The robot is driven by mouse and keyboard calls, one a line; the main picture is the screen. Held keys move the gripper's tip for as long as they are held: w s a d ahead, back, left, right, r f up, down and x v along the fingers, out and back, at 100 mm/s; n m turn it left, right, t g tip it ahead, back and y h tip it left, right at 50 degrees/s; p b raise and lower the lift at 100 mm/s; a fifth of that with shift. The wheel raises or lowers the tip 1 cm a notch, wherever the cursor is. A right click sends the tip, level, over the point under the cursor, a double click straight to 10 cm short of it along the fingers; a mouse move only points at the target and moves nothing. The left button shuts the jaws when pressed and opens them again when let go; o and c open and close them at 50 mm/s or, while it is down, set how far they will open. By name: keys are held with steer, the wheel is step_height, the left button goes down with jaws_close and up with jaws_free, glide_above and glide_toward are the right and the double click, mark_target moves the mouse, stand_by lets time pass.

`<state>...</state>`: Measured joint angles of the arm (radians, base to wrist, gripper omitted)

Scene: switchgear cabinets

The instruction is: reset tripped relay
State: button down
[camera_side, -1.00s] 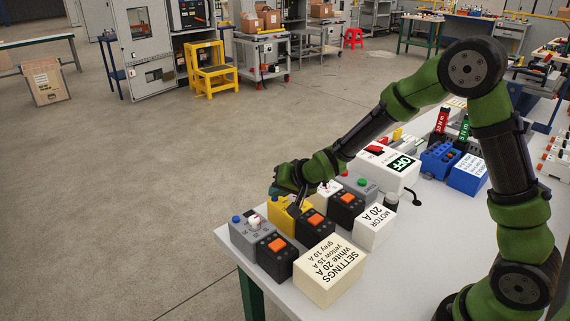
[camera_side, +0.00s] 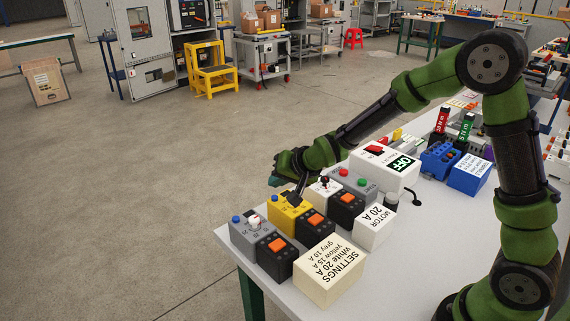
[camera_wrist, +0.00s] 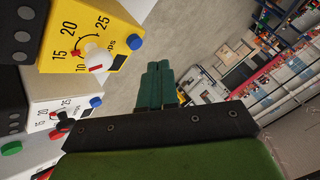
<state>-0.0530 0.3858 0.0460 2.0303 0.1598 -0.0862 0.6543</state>
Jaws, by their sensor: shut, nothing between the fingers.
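The yellow relay (camera_side: 286,217) has a blue button and a dial with a white knob, which show in the wrist view (camera_wrist: 88,40). The knob's red mark lies near the 15 to 20 side. The white relay (camera_side: 323,191) stands to its right; its dial and blue button show in the wrist view (camera_wrist: 70,115). The grey relay (camera_side: 250,230) is at the left, with a blue button and white knob. My gripper (camera_wrist: 155,88) is shut and empty, off the relays' button side and touching nothing I can make out.
The settings card (camera_side: 328,271) reads white 20 A, yellow 15 A, grey 10 A. A MOTOR 20 A block (camera_side: 374,226) stands by the white relay. A grey box (camera_side: 355,185) with red and green buttons and a white OFF box (camera_side: 387,168) are behind. Open floor lies left.

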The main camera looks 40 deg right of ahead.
mark_target(278, 201)
step_height(278, 201, up, 4)
steer(key=shift+f, duration=0.2)
stand_by(0.3)
steer(key=shift+s+a+f+n+g, duration=0.1)
steer(key=shift+s+f+n+g, duration=0.3)
steer(key=shift+s+f+g, duration=0.5)
steer(key=s, duration=0.3)
steer(key=shift+s+r+n, duration=0.3)
steer(key=shift+s, duration=0.1)
steer(key=s+d+r+n, duration=0.1)
steer(key=s+r, duration=0.4)
steer(key=s, duration=0.6)
steer(key=s+r+n+y, duration=0.1)
steer(key=s+r, duration=0.5)
steer(key=s, duration=0.5)
steer(key=shift+d, duration=0.35)
steer(key=shift+w, duration=0.1)
